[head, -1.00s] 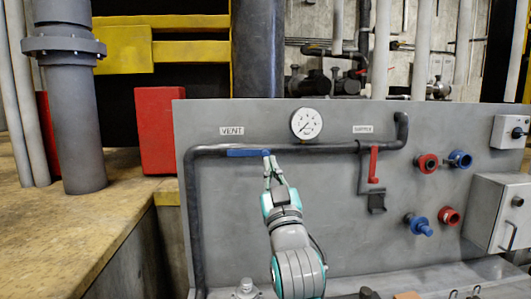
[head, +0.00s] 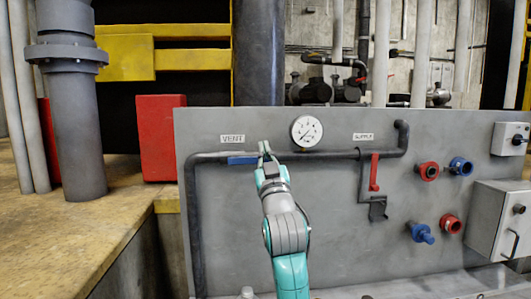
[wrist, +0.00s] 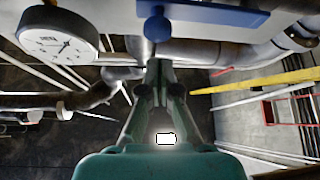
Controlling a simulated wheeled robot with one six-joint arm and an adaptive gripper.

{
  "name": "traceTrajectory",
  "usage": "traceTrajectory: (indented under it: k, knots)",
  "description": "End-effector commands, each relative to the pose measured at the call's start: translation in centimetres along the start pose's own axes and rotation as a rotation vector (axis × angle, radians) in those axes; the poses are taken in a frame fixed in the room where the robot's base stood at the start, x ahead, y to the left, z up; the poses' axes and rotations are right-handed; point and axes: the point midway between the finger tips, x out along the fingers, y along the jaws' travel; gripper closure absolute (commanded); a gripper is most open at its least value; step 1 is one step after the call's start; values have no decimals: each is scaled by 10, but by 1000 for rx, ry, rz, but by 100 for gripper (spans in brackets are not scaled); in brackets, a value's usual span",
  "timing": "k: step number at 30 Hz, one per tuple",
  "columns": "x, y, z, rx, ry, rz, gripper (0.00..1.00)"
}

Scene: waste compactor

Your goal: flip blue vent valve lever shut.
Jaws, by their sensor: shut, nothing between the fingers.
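The blue vent lever (head: 243,160) lies horizontal along the dark pipe, under the VENT label (head: 232,139). In the wrist view the blue lever (wrist: 215,14) spans the top right, with a rounded blue part at its left end. My gripper (head: 265,147) is shut and empty at the lever's right end, its tips level with or just above the pipe. In the wrist view the closed fingers (wrist: 160,70) point at the pipe just below that blue part. I cannot tell whether they touch the lever. My gripper partly hides the lever's right end.
A gauge (head: 307,131) sits right of my gripper, above the pipe. A red lever (head: 374,172) hangs down under the SUPPLY label (head: 363,136). Red and blue fittings and a grey box (head: 500,219) are farther right. The panel left of my arm is clear.

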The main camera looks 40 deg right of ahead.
Motion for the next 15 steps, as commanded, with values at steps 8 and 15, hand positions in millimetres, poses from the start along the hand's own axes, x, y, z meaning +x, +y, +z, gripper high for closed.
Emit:
traceTrajectory:
  k: [8,15]
  knots:
    - [-8,0,20,-1,1,1,100]
    - [-8,0,22,0,2,0,100]
